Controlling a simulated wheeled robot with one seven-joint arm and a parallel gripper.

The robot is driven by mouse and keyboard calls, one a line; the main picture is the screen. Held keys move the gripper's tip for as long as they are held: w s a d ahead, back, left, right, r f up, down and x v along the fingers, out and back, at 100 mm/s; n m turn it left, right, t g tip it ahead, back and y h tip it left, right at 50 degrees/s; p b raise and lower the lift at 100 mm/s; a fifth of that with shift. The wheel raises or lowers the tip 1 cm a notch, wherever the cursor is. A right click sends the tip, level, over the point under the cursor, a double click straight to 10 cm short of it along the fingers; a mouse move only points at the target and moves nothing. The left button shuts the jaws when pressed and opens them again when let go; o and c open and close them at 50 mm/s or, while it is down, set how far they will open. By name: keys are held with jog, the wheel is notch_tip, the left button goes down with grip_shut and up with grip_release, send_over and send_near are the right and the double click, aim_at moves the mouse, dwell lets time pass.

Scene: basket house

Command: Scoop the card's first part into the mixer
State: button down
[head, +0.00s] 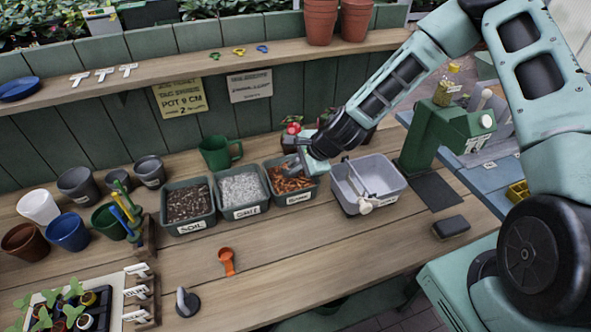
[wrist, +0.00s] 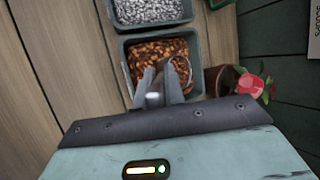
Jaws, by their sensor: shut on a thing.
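My gripper (head: 303,160) is low over the third tub of orange-brown chips (head: 287,183), its fingers pointing down into it. In the wrist view, my gripper (wrist: 160,88) is shut on what looks like a scoop (wrist: 181,66), whose round rim shows at the tub's edge with brown chips within it. Most of the scoop is hidden by the fingers. The grey mixing tub (head: 347,196), with a divider and a pale tool across it, stands just right of the chips.
Tubs labelled SOIL (head: 188,228) and GRIT (head: 240,210) stand left of the chips. A green mug (head: 214,152) is behind them. A red flower in a pot (wrist: 250,86) is close beside my gripper. An orange scoop (head: 227,262) lies on the open bench front.

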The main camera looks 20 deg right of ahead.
jog(key=shift+t, duration=0.4)
jog(key=shift+s+r+p, duration=0.15)
jog(key=shift+r+p, duration=0.2)
jog(key=shift+r, duration=0.85)
jog(key=shift+s+r+p, duration=0.1)
jog(key=shift+r+p, duration=0.25)
jog(key=shift+r, duration=0.8)
jog(key=shift+d+r, duration=0.1)
jog(key=shift+d, duration=0.05)
